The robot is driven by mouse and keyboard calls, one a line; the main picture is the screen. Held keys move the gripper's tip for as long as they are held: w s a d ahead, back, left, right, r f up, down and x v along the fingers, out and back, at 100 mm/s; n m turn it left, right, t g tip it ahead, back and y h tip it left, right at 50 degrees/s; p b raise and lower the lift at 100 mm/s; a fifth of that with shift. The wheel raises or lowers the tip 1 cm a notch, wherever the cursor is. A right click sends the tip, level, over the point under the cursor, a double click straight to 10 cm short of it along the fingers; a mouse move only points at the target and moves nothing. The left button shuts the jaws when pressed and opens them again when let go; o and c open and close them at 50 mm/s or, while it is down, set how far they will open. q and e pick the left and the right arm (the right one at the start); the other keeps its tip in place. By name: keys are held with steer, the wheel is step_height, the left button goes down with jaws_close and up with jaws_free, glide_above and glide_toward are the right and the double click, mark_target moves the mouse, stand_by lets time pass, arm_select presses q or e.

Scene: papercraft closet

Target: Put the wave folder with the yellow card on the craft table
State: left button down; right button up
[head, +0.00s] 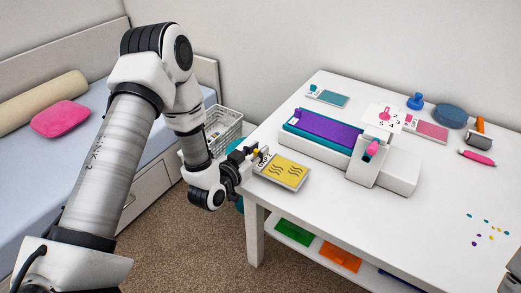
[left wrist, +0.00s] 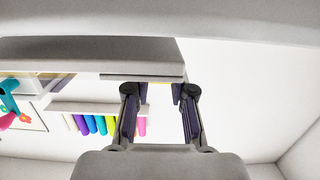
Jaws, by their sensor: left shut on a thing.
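The wave folder with the yellow card (head: 286,171) is at the left edge of the craft table (head: 330,225), with dark wave lines on its yellow face. It lies roughly flat, face up, over the table's left corner area; I cannot tell whether it touches the top. My left gripper (head: 254,158) is shut on the folder's left end. In the left wrist view my left gripper's fingers (left wrist: 160,95) reach toward a pale grey slab that fills the upper part. My right gripper is not in view.
A purple and teal machine (head: 325,131) stands on the table behind the folder. A teal card folder (head: 328,96), a pink one (head: 432,131) and a pink marker (head: 477,158) lie farther back. The table's front middle is clear. A wire basket (head: 222,130) stands left of the table.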

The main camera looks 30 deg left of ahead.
arm_select(q)
steer(key=shift+w+f, duration=0.2)
steer(key=shift+f, duration=0.4)
steer(key=shift+w+f, duration=0.2)
steer(key=shift+f, duration=0.4)
steer(key=c, duration=1)
jaws_free()
steer(key=shift+s+r, duration=0.2)
steer(key=shift+s, duration=0.05)
steer(key=shift+s+r, duration=0.1)
steer(key=shift+s, duration=0.05)
steer(key=s, duration=0.6)
steer(key=s+r, duration=0.1)
steer(key=s, duration=0.1)
steer(key=shift+s+a, duration=0.4)
steer(key=s+d+f+g+p, duration=0.1)
steer(key=s+d+f+g, duration=0.2)
steer(key=s+f+g, duration=0.4)
steer(key=s+d+f+g+p, duration=0.25)
steer(key=s+f+g, duration=0.2)
steer(key=f, duration=0.45)
steer(key=s+f+n+g+y, duration=0.1)
steer(key=s+f+g, duration=0.3)
steer(key=s, duration=0.7)
steer(key=shift+d+g+b, duration=0.25)
steer(key=shift+g+b, duration=0.05)
steer(key=shift+g, duration=0.15)
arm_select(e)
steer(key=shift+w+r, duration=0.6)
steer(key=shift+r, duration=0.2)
